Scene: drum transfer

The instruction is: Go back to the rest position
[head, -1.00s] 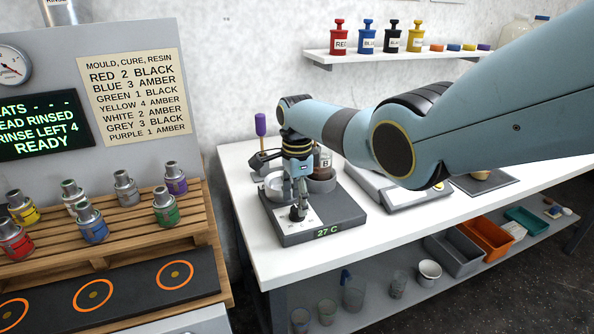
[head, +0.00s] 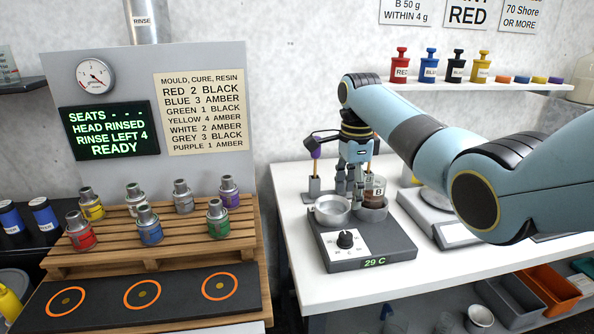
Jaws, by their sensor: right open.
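My right gripper (head: 355,190) is open and points down, with no object seen between its fingers. It is above the back of a grey heater (head: 397,247) that reads 29 C. A metal bowl (head: 331,212) on the heater is to the left of the fingers. A brown jar marked B (head: 376,188) stands in a second round holder just to the right of the fingers. I cannot tell if the fingers touch either. My right arm reaches in from the right edge. My left gripper is not in view.
Several paint drums, one a red drum (head: 79,232), stand on a wooden pallet (head: 150,255). A black mat (head: 95,309) with orange rings lies in front. A balance (head: 447,235) stands right of the heater. A shelf (head: 520,86) with bottles hangs behind the arm.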

